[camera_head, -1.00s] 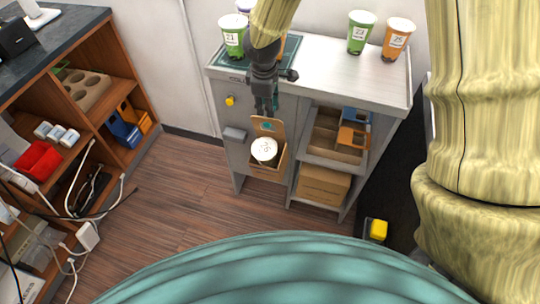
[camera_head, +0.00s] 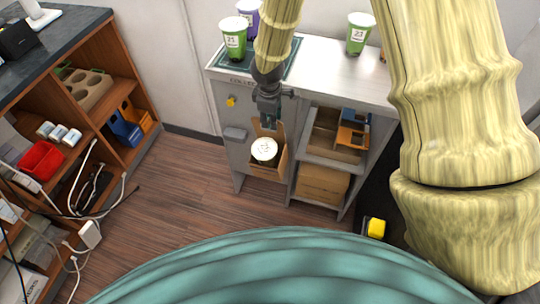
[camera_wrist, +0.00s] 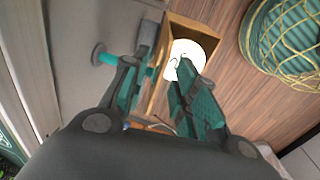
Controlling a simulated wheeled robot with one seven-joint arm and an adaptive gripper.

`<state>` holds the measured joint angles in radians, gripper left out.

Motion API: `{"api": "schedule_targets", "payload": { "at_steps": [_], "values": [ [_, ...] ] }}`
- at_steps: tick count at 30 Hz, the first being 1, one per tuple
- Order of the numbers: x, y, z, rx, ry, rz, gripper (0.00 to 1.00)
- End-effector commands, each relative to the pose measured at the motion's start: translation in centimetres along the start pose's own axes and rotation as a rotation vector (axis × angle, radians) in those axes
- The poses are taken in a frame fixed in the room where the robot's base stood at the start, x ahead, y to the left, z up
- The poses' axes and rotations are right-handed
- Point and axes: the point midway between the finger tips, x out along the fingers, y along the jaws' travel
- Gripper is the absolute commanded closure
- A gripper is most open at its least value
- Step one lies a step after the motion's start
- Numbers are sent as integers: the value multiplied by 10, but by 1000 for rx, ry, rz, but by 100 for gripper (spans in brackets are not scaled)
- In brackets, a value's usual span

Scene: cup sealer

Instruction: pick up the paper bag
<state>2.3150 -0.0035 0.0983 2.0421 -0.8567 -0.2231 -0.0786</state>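The brown paper bag (camera_head: 282,160) is in front of the grey cabinet, below its counter, with its mouth open upward. A cup with a white lid (camera_head: 264,150) sits inside it; the lid also shows in the wrist view (camera_wrist: 187,58). My gripper (camera_head: 268,122) points down at the bag's raised back panel and partly hides it. In the wrist view, my gripper (camera_wrist: 166,72) has its teal-padded fingers apart, and the bag's edge (camera_wrist: 163,62) runs between them. I cannot tell whether either finger touches it. What holds the bag up is not clear.
Cups (camera_head: 234,40) stand on the cabinet counter (camera_head: 320,72) above. Open shelves with a cardboard box (camera_head: 322,184) are right of the bag. A grey block (camera_head: 235,134) and yellow knob (camera_head: 231,101) are on the cabinet front. The wooden floor (camera_head: 185,190) at left is clear.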

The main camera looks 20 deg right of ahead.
Motion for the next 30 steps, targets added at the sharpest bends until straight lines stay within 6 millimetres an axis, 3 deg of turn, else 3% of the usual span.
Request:
{"api": "schedule_targets", "payload": {
  "at_steps": [6,11,30],
  "values": [
    [0,0,0,0,0,0,71],
    [0,0,0,0,0,0,100],
    [-9,-6,-1,0,2,2,100]
  ]
}}
